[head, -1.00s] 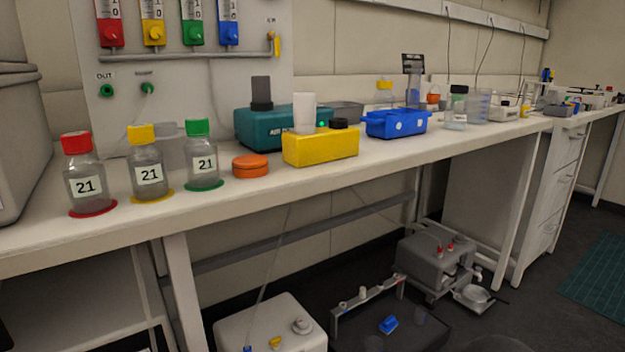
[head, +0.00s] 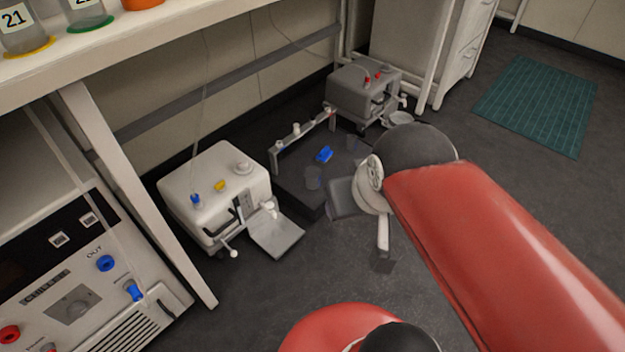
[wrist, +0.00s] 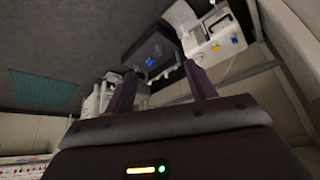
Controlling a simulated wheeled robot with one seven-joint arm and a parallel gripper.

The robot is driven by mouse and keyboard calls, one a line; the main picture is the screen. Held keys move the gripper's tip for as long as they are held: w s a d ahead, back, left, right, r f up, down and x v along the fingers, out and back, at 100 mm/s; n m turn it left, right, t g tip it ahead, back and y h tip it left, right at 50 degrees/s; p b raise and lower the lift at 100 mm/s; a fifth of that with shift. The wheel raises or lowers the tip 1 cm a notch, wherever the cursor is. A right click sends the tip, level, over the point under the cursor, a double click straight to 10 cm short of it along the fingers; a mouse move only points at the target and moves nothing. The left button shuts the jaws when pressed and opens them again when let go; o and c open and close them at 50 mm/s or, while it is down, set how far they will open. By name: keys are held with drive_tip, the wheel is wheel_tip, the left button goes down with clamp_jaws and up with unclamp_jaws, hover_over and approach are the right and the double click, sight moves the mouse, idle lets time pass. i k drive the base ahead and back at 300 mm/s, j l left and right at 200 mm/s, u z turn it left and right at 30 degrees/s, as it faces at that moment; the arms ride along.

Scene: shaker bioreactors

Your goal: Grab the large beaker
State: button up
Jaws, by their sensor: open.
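Two clear beakers stand on a low black platform (head: 290,193) on the floor in the head view. The nearer beaker (head: 313,178) looks a little larger; the farther beaker (head: 353,142) is right of a small blue item (head: 324,154). My gripper (wrist: 161,68) is open, its two dark fingers apart with nothing held between them. In the wrist view the platform (wrist: 140,50) and blue item (wrist: 151,61) show beyond the fingers, at a distance. The beakers are too dim to make out there. In the head view my red arm hides most of the gripper.
A white device (head: 205,185) with a lowered flap stands left of the platform, a grey device (head: 362,90) behind it. The bench (head: 180,45) overhangs at upper left. A rack unit (head: 80,290) is at lower left. Open floor lies right, with a green mat (head: 540,105).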

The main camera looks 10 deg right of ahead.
sight(312, 174)
drive_tip(key=i+j+z, duration=0.75)
drive_tip(key=j, duration=0.3)
drive_tip(key=i+l, duration=0.05)
